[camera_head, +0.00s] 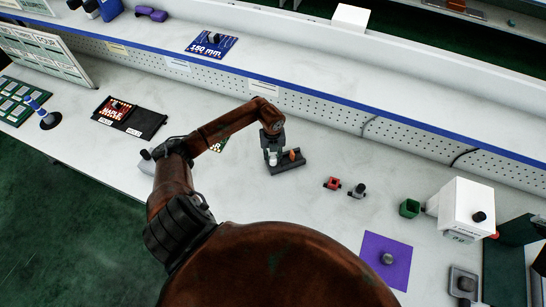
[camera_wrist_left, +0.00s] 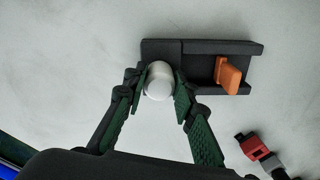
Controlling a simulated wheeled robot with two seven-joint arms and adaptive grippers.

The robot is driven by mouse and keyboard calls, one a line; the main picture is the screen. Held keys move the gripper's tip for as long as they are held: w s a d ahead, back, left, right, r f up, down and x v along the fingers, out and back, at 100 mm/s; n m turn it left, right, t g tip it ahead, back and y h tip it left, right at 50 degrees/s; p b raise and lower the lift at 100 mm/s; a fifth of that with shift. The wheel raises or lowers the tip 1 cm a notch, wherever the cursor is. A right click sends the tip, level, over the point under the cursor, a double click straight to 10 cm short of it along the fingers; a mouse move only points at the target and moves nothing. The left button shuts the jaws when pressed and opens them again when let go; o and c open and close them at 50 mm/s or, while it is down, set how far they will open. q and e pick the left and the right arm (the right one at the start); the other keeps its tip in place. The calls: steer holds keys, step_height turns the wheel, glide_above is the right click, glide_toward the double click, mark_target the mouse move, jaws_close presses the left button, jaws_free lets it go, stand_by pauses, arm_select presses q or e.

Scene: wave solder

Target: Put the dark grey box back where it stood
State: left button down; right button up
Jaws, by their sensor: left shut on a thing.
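A long dark grey box (camera_head: 290,167) sits on or just above the white bench near the middle of the head view. An orange tab (camera_wrist_left: 229,74) stands in its recessed right part in the left wrist view. A round white knob (camera_wrist_left: 159,80) is at the box's flatter left part (camera_wrist_left: 160,47). My left gripper (camera_head: 272,157) points down at the box's left end. Its green-padded fingers (camera_wrist_left: 160,90) are shut on the white knob from both sides. I cannot tell whether the box touches the bench. My right gripper is not in view.
A red part (camera_head: 332,183) and a grey part (camera_head: 358,190) lie right of the box. Further right are a green cup (camera_head: 409,208), a white machine (camera_head: 464,209) and a purple mat (camera_head: 372,251). A blue-edged shelf (camera_head: 300,83) runs behind. Bench between is clear.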

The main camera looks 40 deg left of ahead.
arm_select(q)
steer(key=c, duration=1.5)
jaws_free()
steer(key=shift+f, duration=0.1)
step_height(320, 180, up, 12)
steer(key=shift+s+a, duration=0.1)
